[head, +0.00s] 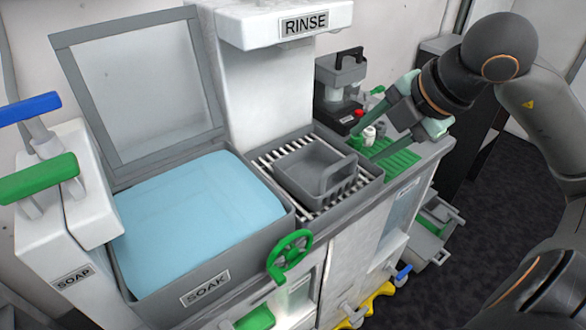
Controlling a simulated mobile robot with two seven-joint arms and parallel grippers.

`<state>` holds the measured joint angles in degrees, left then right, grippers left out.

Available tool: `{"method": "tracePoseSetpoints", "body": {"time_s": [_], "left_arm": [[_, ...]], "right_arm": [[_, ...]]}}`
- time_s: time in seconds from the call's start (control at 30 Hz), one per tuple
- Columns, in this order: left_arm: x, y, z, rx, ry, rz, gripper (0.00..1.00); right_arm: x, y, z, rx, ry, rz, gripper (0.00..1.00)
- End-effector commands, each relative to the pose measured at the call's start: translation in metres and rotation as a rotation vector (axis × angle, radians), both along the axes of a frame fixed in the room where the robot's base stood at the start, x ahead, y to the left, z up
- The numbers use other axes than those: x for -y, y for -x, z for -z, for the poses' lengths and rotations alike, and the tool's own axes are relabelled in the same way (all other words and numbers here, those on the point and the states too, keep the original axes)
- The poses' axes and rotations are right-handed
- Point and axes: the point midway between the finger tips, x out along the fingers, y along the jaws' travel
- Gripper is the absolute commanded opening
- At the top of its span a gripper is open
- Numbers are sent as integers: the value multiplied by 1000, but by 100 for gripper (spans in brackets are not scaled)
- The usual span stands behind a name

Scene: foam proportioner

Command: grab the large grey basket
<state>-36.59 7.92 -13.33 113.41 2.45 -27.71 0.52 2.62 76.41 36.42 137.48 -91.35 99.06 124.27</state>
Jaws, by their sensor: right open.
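The large grey basket (300,176) sits upright on the slatted rack under the RINSE sign. Its handle arches on its right side. My right gripper (369,137) is open, its fingers pointing left and down over the green mat, to the right of the basket and apart from it. Nothing is seen held in it. My left gripper is not in view.

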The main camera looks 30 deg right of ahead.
Motion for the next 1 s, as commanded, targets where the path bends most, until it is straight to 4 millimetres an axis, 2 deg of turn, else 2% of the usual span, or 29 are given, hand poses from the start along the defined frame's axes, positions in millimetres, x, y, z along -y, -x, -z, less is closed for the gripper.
{"method": "tracePoseSetpoints", "body": {"time_s": [0.3, 0.63, 0.83, 1.0], "left_arm": [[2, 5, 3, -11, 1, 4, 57], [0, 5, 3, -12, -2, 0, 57], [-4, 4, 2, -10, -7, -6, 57], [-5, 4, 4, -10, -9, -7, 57]], "right_arm": [[-1, -27, 43, -6, 8, 9, 52], [-2, -43, 65, -4, 5, 9, 52], [-1, -57, 89, -8, 10, 7, 52], [-2, -65, 100, -4, 8, 7, 52]]}}
